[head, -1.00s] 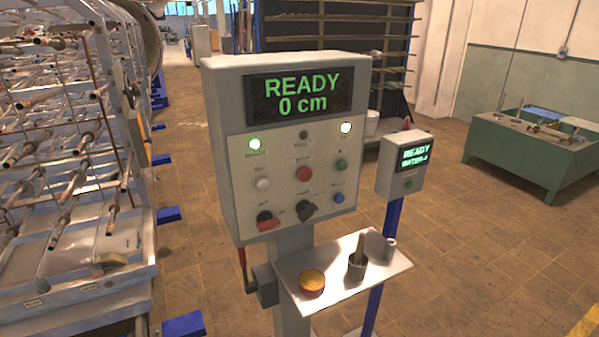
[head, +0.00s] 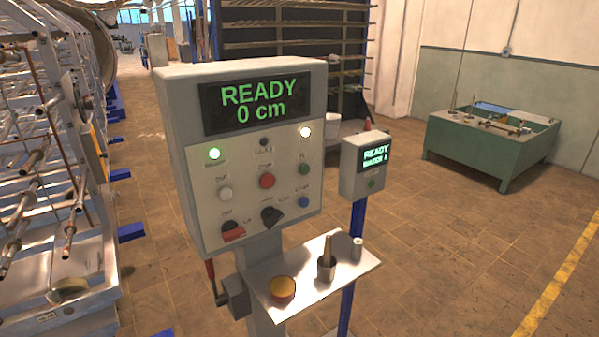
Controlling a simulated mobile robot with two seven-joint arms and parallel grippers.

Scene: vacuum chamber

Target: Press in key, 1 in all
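A grey control box (head: 245,150) stands on a post in the middle of the head view. Its display (head: 256,103) reads "READY 0 cm" in green. Its panel bears a lit green lamp (head: 214,154), a lit white lamp (head: 304,132), a white button (head: 225,193), a red button (head: 267,181), a green button (head: 303,169) and a blue button (head: 304,201). Below them are a red-and-black switch (head: 233,231) and a black knob (head: 271,216). I cannot tell which of these is the key. Neither of my grippers is in view.
A metal shelf (head: 350,266) below the box holds a yellow-topped red button (head: 282,288) and small cylinders. A smaller box (head: 367,165) on a blue post stands to the right. A metal rack (head: 45,190) fills the left. Brown floor is free at right, before a green bench (head: 490,150).

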